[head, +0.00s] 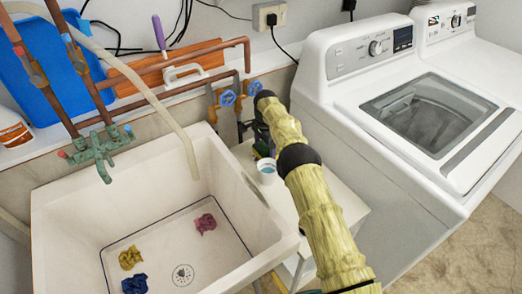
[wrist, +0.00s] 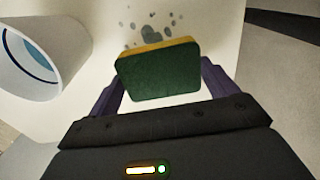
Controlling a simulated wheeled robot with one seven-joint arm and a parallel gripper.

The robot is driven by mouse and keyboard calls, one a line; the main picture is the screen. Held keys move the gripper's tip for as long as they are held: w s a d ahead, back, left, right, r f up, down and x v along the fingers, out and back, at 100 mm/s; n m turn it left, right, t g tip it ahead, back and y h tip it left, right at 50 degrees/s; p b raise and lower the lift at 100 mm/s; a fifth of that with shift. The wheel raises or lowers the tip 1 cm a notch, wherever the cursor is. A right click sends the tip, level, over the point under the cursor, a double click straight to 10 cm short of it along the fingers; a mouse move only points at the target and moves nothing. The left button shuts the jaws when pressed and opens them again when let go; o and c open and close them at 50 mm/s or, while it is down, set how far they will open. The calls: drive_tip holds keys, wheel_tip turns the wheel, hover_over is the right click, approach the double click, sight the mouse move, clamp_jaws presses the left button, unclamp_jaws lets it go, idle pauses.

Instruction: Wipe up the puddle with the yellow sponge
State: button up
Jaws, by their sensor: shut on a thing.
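My gripper (wrist: 160,84) is shut on the yellow sponge (wrist: 157,76), one purple finger at each side. The sponge's dark green face is toward the wrist camera, with a thin yellow edge along its far side. The puddle (wrist: 150,33) shows in the wrist view as grey drops and blotches on a pale surface, just beyond the sponge. The sponge may hide part of it. I cannot tell whether the sponge touches the surface. In the head view my arm largely hides the gripper, and the puddle cannot be made out.
A white cup (head: 267,171) stands on the small white table (head: 345,203), left of the sponge in the wrist view (wrist: 40,55). A sink (head: 65,222) with crumpled cloths is on the left and a washing machine (head: 350,140) on the right. Pipes with blue valves (head: 228,98) are behind.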

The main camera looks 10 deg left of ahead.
drive_tip(key=shift+d, duration=0.1)
drive_tip(key=shift+f, duration=0.2)
idle(0.4)
drive_tip(key=shift+s+a+r+p, duration=0.1)
drive_tip(key=shift+s+a+p, duration=0.45)
drive_tip(key=shift+s+a, duration=0.25)
drive_tip(key=shift+s+a+f, duration=0.25)
drive_tip(key=shift+s+a, duration=0.3)
drive_tip(key=shift+a, duration=0.05)
